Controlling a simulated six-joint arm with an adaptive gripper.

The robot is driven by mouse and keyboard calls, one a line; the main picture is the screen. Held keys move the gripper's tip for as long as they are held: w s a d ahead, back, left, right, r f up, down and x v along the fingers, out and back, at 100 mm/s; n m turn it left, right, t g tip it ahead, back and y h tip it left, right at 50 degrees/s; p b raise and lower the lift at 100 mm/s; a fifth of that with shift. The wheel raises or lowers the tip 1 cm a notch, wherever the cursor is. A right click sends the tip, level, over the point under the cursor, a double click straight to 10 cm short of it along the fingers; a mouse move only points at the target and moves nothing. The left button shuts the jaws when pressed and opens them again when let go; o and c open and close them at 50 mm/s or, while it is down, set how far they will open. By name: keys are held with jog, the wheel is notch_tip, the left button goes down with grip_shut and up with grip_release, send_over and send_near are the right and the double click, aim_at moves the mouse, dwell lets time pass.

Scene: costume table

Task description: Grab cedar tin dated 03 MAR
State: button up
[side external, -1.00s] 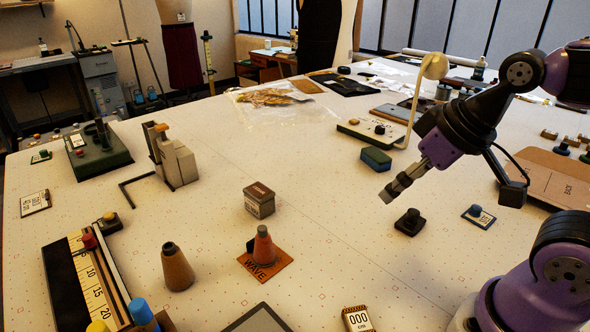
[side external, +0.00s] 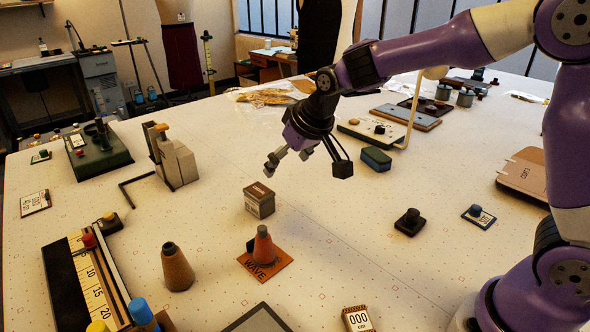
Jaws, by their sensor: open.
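A small box-shaped tin (side external: 259,202) with a brown lid and a grey body stands upright near the middle of the table. It has lettering on its lid and a pale label on its front, both too small to read fully here, so I cannot confirm a date. My gripper (side external: 280,167) is open and empty. It is in the air above and slightly right of the tin in the picture, apart from it, with its fingers pointing down and to the left.
An orange cone (side external: 264,246) on an orange mat stands just in front of the tin, and a brown cone (side external: 177,268) stands front left. A grey clamp-like device (side external: 178,160) is at back left. A green-blue block (side external: 376,159) lies to the right. Table between is clear.

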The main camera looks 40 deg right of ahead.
aim_at(259, 190)
jog(key=x, duration=0.5)
jog(key=w+a+x, duration=0.1)
jog(key=x, duration=0.9)
jog(key=shift+w+a+r, duration=0.2)
jog(key=shift+a+r, duration=0.2)
jog(key=shift+r, duration=0.05)
jog(key=c, duration=1.3)
